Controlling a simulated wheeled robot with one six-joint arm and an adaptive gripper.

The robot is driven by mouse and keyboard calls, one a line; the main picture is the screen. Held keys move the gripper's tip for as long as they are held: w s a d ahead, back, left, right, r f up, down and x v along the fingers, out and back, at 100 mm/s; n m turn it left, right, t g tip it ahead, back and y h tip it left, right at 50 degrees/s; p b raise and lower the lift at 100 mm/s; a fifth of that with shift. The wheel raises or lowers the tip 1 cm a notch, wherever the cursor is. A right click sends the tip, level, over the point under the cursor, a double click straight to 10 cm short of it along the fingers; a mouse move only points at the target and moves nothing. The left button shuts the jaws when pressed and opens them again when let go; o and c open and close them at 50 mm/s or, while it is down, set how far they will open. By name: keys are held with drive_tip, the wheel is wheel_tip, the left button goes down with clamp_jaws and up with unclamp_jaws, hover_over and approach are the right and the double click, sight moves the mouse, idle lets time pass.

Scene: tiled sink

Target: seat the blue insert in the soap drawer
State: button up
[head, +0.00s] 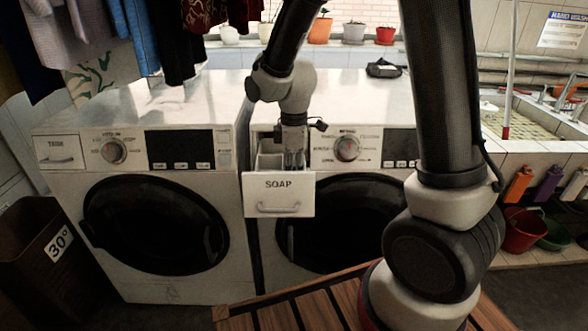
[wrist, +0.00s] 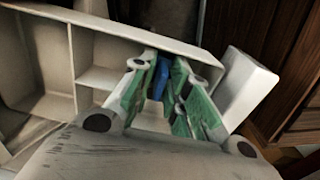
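The soap drawer (head: 279,194) is pulled out of the right-hand washer, its front marked SOAP. In the wrist view its pale walls (wrist: 90,78) divide it into compartments. My gripper (head: 294,162) points down over the drawer, its fingertips at or inside it. In the wrist view the green-padded fingers of my gripper (wrist: 164,80) close on the blue insert (wrist: 161,78), of which only a small part shows between them. The fingers hide most of the insert and the compartment below. I cannot tell whether the insert touches the drawer floor.
The left washer (head: 150,200) stands beside the right washer (head: 345,215), with its own drawer (head: 58,152) shut. A slatted wooden surface (head: 290,315) lies in front. Clothes (head: 110,40) hang at the upper left. A brown bin (head: 40,250) stands at the left.

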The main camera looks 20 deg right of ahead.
idle(0.3)
wheel_tip(320, 180, up, 12)
drive_tip(key=s+d+r+m+t, duration=0.1)
drive_tip(key=s+d+r+m, duration=0.1)
drive_tip(key=s+d+m, duration=0.2)
drive_tip(key=s+d+r+m+t, duration=0.2)
drive_tip(key=s+d+m, duration=0.3)
drive_tip(key=s, duration=0.3)
drive_tip(key=s+d+r+m+t, duration=0.1)
drive_tip(key=s+d+r+m, duration=0.2)
drive_tip(key=s+d+m, duration=0.2)
drive_tip(key=shift+s+d+r, duration=0.15)
drive_tip(key=shift+s+d, duration=0.1)
drive_tip(key=shift+s, duration=0.3)
drive_tip(key=shift+s+d+r, duration=0.15)
drive_tip(key=shift+s+d, duration=0.05)
drive_tip(key=shift+s, duration=0.3)
